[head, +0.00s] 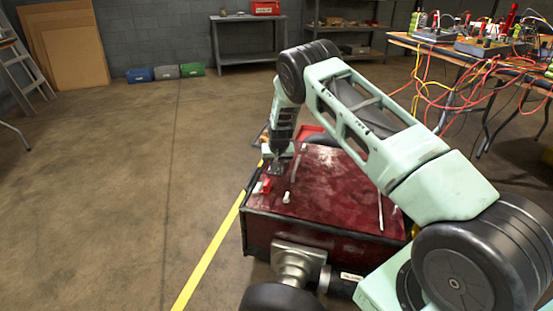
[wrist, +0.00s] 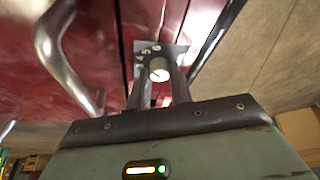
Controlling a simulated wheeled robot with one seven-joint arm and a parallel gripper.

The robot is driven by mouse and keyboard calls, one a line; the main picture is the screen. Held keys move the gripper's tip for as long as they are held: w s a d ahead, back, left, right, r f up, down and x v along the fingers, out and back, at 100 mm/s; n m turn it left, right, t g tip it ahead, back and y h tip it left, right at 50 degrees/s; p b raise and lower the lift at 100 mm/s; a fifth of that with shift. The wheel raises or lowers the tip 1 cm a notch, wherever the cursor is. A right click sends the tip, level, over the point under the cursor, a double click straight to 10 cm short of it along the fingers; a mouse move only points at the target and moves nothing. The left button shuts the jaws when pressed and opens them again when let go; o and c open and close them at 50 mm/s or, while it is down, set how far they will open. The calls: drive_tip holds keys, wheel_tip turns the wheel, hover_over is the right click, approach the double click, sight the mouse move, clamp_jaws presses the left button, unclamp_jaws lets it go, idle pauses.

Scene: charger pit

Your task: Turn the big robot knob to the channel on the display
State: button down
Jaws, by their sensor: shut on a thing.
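The big robot is a worn dark red box (head: 330,190) on wheels on the floor; its red top also fills the upper left of the wrist view (wrist: 105,45). The knob (wrist: 159,68) has a round pale top with a light mark and sits on a grey dial plate (wrist: 170,50). The digits 3, 4, 5 and 6 show beside it; I cannot tell which one the mark meets. My gripper (wrist: 160,88) is shut on the knob, with a finger on each side. In the head view my gripper (head: 275,168) is at the box's far left. I cannot make out a display.
A small red part (head: 265,185) and a white part (head: 286,197) sit on the box top. A cable-covered table (head: 470,45) is at the right. Floor on the left is clear.

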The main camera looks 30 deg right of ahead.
drive_tip(key=shift+m+p, duration=0.3)
drive_tip(key=shift+m, duration=0.2)
drive_tip(key=c, duration=1.3)
unclamp_jaws()
drive_tip(key=shift+o, duration=0.2)
drive_tip(key=p+v, duration=0.6)
drive_tip(key=v, duration=1.1)
drive_tip(key=shift+a, duration=0.4)
drive_tip(key=shift+r, duration=0.2)
